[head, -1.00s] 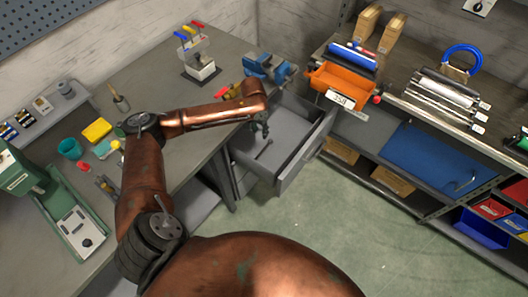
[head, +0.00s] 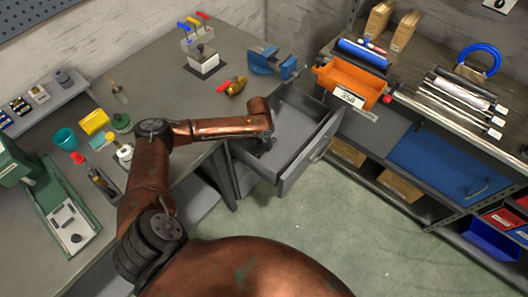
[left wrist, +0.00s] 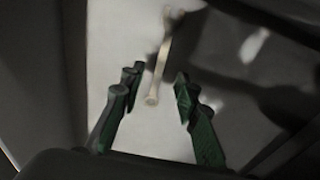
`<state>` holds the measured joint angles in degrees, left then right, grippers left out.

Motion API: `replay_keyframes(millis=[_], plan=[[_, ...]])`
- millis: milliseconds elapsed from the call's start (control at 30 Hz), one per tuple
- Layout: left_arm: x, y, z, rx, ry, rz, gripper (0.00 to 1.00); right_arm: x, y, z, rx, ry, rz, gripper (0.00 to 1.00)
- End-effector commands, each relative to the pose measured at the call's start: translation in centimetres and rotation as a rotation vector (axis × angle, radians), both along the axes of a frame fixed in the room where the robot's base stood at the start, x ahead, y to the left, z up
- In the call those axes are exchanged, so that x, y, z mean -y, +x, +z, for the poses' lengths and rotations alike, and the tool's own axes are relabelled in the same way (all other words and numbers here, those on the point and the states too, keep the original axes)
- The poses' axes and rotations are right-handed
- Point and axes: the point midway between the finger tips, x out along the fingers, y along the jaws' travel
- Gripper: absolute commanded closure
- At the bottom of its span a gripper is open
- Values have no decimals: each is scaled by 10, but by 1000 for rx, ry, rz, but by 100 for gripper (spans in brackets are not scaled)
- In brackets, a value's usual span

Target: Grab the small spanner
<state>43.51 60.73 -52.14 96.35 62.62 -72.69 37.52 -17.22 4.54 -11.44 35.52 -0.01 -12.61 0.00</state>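The small spanner (left wrist: 161,62) lies on the light floor of the open drawer in the left wrist view, one end towards me between my fingertips and its forked end pointing away. In the head view I cannot make it out; my arm and gripper cover that part of the drawer (head: 309,161). My left gripper (left wrist: 156,76) is open, its two green-padded fingers on either side of the spanner's near end, not closed on it. In the head view the left gripper (head: 266,143) is low over the drawer's left part, mostly hidden by the wrist. My right gripper is out of view.
The drawer walls stand close around the left gripper. An orange bin (head: 350,84) sits on the right shelf. The floor in front is clear.

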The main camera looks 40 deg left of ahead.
Motion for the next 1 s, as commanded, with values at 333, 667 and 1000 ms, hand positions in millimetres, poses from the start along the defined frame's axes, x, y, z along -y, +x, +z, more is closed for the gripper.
replay_keyframes(millis=[333, 667, 1000], plan=[[0, 4, -35, -1, 2, 0, 70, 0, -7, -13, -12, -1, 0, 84], [0, 3, -34, -2, 1, 0, 86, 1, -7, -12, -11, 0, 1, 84], [0, 3, -34, -2, 1, 0, 100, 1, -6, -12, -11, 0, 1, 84]])
